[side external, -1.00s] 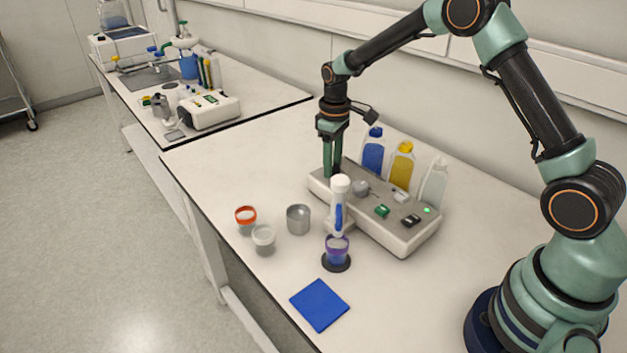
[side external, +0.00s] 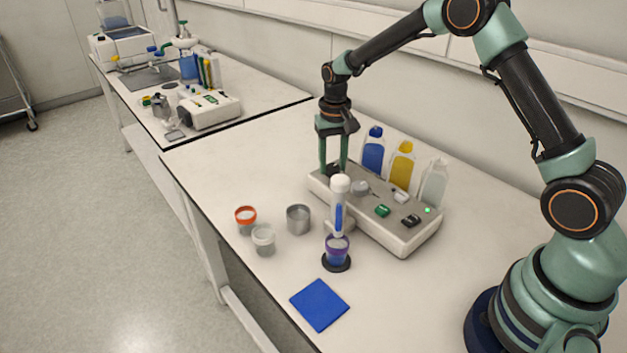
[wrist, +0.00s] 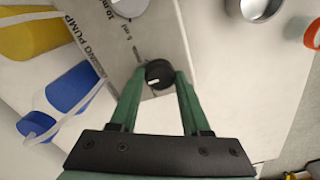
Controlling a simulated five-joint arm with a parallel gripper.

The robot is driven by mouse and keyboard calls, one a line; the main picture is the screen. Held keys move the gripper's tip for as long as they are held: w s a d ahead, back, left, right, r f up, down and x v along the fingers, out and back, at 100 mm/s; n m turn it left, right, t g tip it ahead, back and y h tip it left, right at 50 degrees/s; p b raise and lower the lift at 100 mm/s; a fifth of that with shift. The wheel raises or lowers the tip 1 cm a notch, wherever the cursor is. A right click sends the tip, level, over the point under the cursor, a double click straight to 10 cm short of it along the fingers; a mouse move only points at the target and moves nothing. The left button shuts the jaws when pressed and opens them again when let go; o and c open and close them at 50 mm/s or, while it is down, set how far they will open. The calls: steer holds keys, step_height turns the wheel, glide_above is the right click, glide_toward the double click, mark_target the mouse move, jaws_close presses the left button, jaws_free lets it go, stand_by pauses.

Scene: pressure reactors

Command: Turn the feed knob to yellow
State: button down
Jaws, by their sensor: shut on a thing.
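The feed knob (wrist: 158,74) is a small black dial with a short white pointer mark, at the left end of the pump box (side external: 384,222). In the wrist view the knob sits between the green fingers of my gripper (wrist: 158,80). My gripper (side external: 333,168) is shut on it from above. The white mark points toward the left of the wrist view. In the side view the fingers mostly hide the knob. The bottles behind the box are blue (side external: 373,154), yellow (side external: 401,167) and clear (side external: 434,182).
A blue pad (side external: 319,305) lies in front.

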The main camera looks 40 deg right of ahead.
mark_target(332, 166)
steer(key=shift+w+r+m, duration=0.1)
steer(key=shift+r+m, duration=0.05)
steer(key=shift+m, duration=0.15)
steer(key=shift+c, duration=1.8)
jaws_free()
step_height(332, 166, up, 12)
